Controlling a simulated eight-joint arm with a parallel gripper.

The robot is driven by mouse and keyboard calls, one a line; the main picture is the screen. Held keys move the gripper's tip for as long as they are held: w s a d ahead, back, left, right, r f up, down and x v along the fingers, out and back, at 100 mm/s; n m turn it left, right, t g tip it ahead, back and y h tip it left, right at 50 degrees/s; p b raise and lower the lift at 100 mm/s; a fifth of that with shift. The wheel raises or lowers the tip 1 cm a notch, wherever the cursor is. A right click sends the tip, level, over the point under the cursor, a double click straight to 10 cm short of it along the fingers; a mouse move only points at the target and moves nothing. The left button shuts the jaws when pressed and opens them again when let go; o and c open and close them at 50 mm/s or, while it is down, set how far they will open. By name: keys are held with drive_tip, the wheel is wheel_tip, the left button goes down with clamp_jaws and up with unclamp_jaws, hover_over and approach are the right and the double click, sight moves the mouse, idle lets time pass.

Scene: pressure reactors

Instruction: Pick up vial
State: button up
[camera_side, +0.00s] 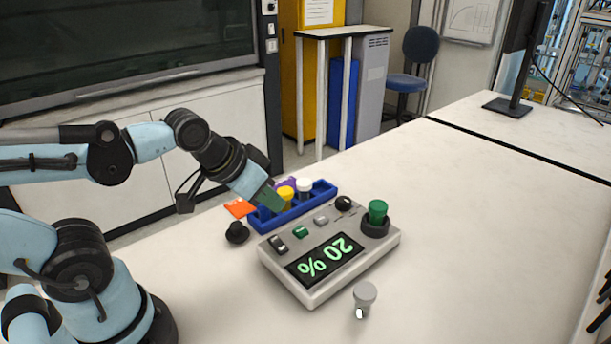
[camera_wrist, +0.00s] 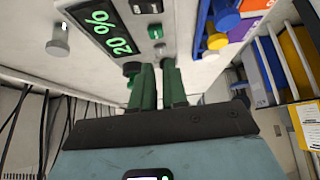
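In the side view my gripper (camera_side: 270,202) points down beside the left part of a blue rack (camera_side: 325,189). A grey-capped piece (camera_side: 364,295), probably a vial, stands alone on the table in front of the control box, well away from my gripper. It also shows in the wrist view (camera_wrist: 59,38). A green-capped piece (camera_side: 377,211) sits in a black holder on the box. In the wrist view my green fingers (camera_wrist: 158,72) are apart, with nothing visible between them.
The white control box (camera_side: 312,292) stands mid-table, with buttons and a screen reading 20 %. A black round piece (camera_side: 237,232) and an orange item (camera_side: 240,208) lie left of the rack. The table's right side is clear. A monitor (camera_side: 518,60) stands at the back right.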

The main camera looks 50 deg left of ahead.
drive_tip(key=o, duration=1)
drive_tip(key=shift+c, duration=0.2)
wheel_tip(320, 180, up, 5)
drive_tip(key=m+g, duration=0.4)
drive_tip(key=g, duration=0.2)
hover_over(378, 205)
drive_tip(key=s, duration=0.1)
drive_tip(key=shift+h, duration=0.3)
drive_tip(key=f, duration=0.7)
drive_tip(key=w+f, duration=0.1)
drive_tip(key=f, duration=0.3)
drive_tip(key=shift+w+f, duration=0.1)
drive_tip(key=shift+f, duration=0.1)
